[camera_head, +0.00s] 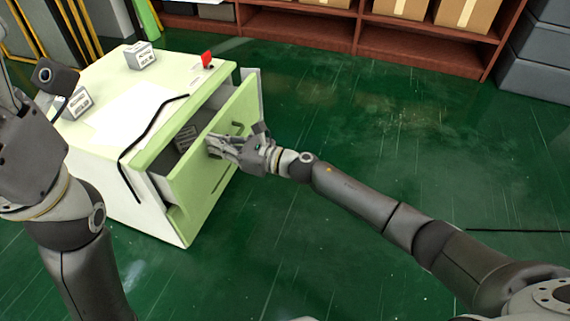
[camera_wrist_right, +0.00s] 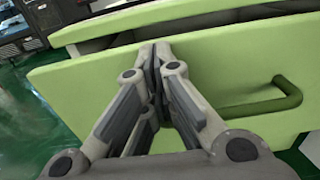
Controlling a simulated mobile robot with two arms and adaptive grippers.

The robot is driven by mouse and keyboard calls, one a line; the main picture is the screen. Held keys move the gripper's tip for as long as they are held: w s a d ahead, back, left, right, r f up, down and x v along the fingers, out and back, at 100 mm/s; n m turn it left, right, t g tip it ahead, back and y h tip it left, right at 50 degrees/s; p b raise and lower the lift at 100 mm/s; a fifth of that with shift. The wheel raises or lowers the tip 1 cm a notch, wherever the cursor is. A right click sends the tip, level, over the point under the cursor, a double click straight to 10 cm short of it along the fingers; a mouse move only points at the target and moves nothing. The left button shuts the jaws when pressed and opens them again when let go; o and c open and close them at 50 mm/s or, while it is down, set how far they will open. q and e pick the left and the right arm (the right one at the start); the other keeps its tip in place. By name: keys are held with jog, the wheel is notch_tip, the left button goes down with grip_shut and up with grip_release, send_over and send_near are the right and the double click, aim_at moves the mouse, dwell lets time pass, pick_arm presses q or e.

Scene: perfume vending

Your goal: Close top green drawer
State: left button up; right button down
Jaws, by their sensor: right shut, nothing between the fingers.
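The top green drawer (camera_head: 217,137) of the white and green cabinet (camera_head: 150,188) stands pulled out, with a gap behind its front panel. A grey ribbed item (camera_head: 185,138) shows inside it. My right gripper (camera_head: 212,145) is shut and empty at the drawer's front panel; it also shows in the right wrist view (camera_wrist_right: 155,55), fingertips at the panel. Whether they touch it I cannot tell. The green handle (camera_wrist_right: 268,101) is to the right of the fingers there, apart from them. My left arm is at the left of the head view, but its gripper's fingers do not show clearly.
On the cabinet top are small white boxes (camera_head: 140,55), a red item (camera_head: 207,59), a white sheet (camera_head: 135,112) and a black cable (camera_head: 153,122). A brown shelf (camera_head: 300,30) with cardboard boxes stands behind. The green floor (camera_head: 390,125) at right is mostly clear.

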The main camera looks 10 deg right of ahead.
jog(key=shift+b+x, duration=0.35)
jog(key=shift+x, duration=1.5)
jog(key=shift+d, duration=0.1)
